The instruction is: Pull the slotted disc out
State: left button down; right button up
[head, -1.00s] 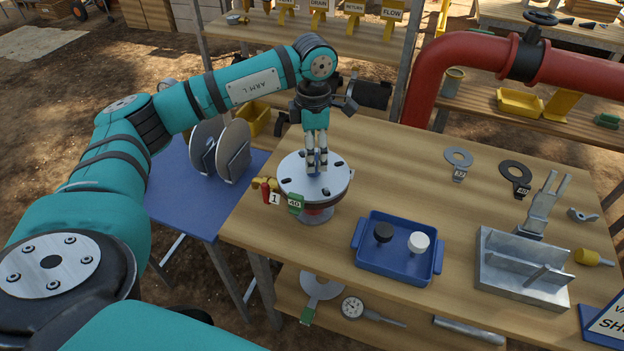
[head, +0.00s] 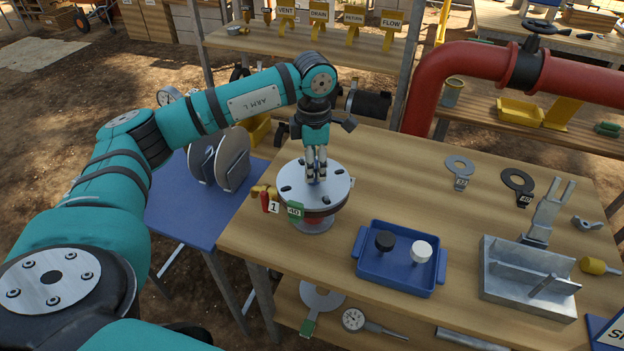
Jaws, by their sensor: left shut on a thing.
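The slotted disc (head: 338,188) is a round grey plate with dark slots near its rim. It lies flat on top of a short flanged pipe stand (head: 313,226) on the wooden table, with a dark red layer visible below it. My left gripper (head: 316,180) points straight down at the middle of the disc. Its fingers are closed on a small upright bluish grip there, mostly hidden between them. A green tag marked 40 (head: 295,211) hangs at the front of the stack. I cannot see a gap under the disc. My right gripper is out of view.
A blue tray (head: 372,277) with a black and a white knob stands right of the stand. Two upright discs (head: 232,160) stand on the blue side table. Yellow pieces and a red tag (head: 265,202) sit close left of the stand. Table between stand and rings (head: 460,173) is clear.

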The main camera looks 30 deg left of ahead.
pick_arm(q)
jog(key=shift+r+p, duration=0.4)
jog(key=shift+r, duration=0.4)
dwell(0.4)
jog(key=shift+r+p, duration=1.25)
jog(key=shift+r, duration=0.8)
jog(key=c, duration=1.6)
grip_release()
grip_shut()
